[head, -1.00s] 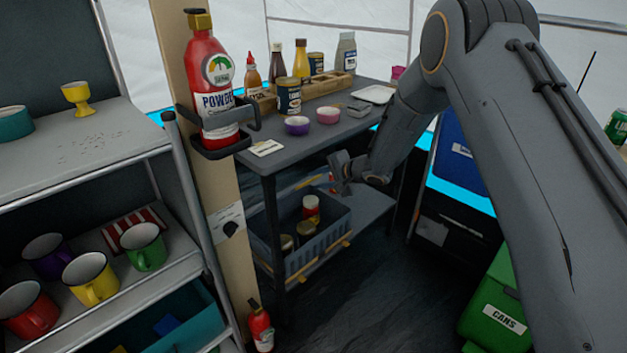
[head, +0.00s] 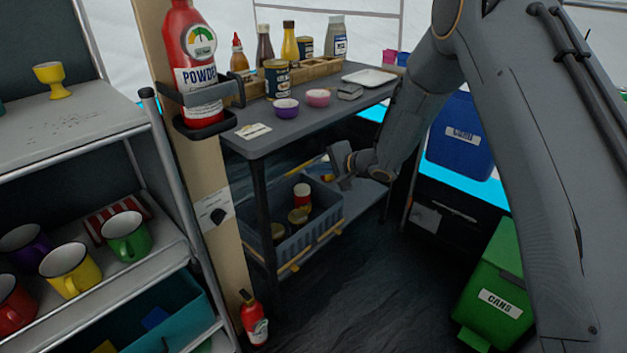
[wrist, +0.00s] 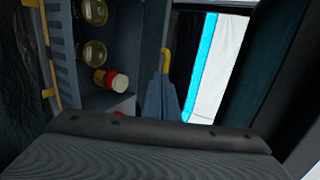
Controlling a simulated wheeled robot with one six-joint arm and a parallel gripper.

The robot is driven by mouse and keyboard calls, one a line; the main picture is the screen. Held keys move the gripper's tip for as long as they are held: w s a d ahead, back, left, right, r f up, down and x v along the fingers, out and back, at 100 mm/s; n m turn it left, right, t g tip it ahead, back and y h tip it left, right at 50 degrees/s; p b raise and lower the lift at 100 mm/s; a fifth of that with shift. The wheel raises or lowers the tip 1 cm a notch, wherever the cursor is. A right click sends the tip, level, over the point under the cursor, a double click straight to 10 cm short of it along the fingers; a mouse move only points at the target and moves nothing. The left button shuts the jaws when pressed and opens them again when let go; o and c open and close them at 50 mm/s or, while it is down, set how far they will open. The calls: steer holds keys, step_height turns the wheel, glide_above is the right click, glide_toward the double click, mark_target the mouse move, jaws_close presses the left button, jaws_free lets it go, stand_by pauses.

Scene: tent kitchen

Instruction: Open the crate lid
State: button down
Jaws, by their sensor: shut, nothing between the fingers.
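The grey-blue crate (head: 318,231) with yellow latches stands on the lower shelf of the dark table. Its top is uncovered, and cans (head: 297,217) and a red jar with a pale cap (head: 302,194) show inside. The wrist view also shows the crate (wrist: 123,50) with these contents. A blue-grey panel with a yellow handle (wrist: 162,98), apparently the raised lid, stands along the crate's side in the wrist view. My gripper (head: 343,166) is shut and empty, beside the crate's far right end under the tabletop. Whether it touches the lid is unclear.
The tabletop (head: 290,120) is close above my gripper and carries bowls, bottles and a white tray (head: 369,77). A wooden post with a red extinguisher (head: 192,60) stands at left. A green bin (head: 492,285) is at right. The floor in front is clear.

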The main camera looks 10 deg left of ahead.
steer(key=s+d+f+t+y+b, duration=0.3)
steer(key=d+f+t+y+b, duration=0.6)
steer(key=b, duration=2.6)
steer(key=a+p, duration=0.1)
steer(key=p, duration=0.2)
steer(key=w+a+g+p, duration=0.1)
steer(key=p, duration=0.3)
steer(key=a+g+y+p, duration=0.1)
steer(key=p, duration=0.3)
steer(key=shift+w+a+f, duration=0.15)
steer(key=shift+w+a, duration=0.15)
steer(key=p, duration=0.2)
steer(key=shift+a+p, duration=0.25)
steer(key=shift+p, duration=0.1)
